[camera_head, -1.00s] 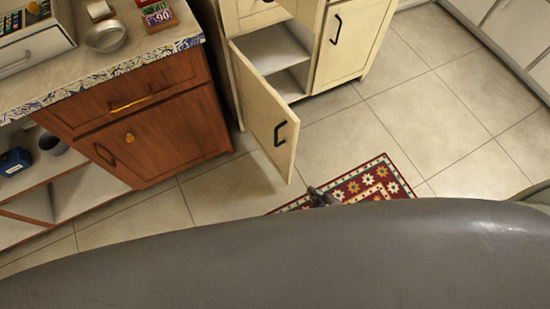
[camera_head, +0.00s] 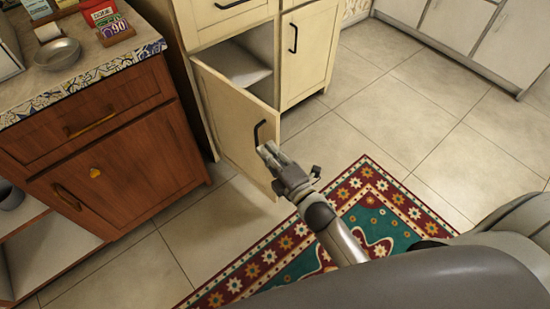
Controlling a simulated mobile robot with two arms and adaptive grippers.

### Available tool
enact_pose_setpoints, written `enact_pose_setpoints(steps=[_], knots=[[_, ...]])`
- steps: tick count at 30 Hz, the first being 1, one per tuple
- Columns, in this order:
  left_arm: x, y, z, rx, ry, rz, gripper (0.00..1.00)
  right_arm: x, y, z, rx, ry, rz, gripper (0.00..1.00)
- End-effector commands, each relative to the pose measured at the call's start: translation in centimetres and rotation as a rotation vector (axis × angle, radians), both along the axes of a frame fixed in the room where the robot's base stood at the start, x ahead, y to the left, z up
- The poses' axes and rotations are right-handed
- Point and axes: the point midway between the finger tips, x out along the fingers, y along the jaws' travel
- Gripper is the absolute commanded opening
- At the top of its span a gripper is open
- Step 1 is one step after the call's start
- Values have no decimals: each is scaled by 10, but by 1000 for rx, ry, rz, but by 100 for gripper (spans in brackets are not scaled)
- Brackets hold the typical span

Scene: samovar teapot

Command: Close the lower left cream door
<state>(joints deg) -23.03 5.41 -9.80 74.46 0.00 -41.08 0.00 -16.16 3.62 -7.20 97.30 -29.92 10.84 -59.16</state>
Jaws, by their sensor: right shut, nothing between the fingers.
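The lower left cream door (camera_head: 228,115) stands partly open, hinged at its left side, with the cabinet's inner shelf (camera_head: 240,63) showing behind it. Its black handle (camera_head: 258,132) is near its free right edge. My right gripper (camera_head: 265,150) is shut and empty. It is at the outer face of the door by the free edge, just below the handle. I cannot tell whether it touches the door. My left gripper is not in view.
A closed cream door (camera_head: 308,50) is to the right of the open one. A brown wooden cabinet (camera_head: 120,165) with a countertop stands on the left. A patterned rug (camera_head: 350,215) lies under my right arm. Tiled floor (camera_head: 420,110) is clear on the right.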

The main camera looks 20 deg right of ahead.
Motion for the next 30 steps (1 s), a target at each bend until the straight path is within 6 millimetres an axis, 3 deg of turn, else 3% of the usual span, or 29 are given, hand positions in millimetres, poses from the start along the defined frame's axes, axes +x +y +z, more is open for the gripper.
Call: enact_pose_setpoints(steps=[8,12,16,30], knots=[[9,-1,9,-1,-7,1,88,56,13,0,0,-1,0,0],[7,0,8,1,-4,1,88,64,-9,0,-4,1,-1,0],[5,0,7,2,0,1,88,69,-19,-1,0,2,-1,0],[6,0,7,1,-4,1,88,71,-24,-1,2,1,0,0]])
